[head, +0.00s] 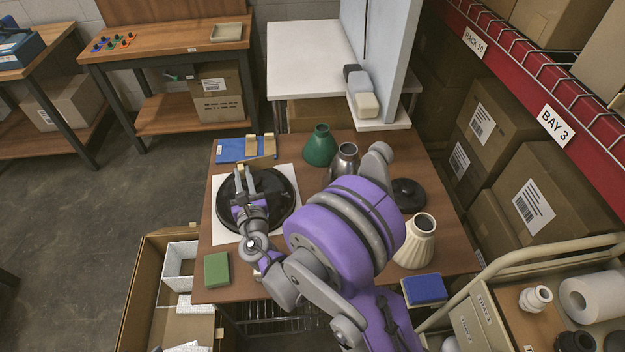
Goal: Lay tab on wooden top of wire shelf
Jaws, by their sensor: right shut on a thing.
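The wire shelf's wooden top (325,262) is the brown work surface in the middle of the head view, with wire shelving showing below its front edge. My right gripper (243,179) is over the black round disc, near the left side of the top. It is shut on a tan tab (263,162), a thin strip showing just beyond the fingers; the grip itself is partly hidden. Two similar tan tabs (251,145) stand on a blue pad at the back left. My left gripper is not in view.
The black disc (284,203) lies on a white sheet (221,226). A green cone (320,147), a silver shade (345,157), a black base (409,194), a cream ribbed shade (417,243), a green block (217,269) and a blue block (424,289) occupy the top.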

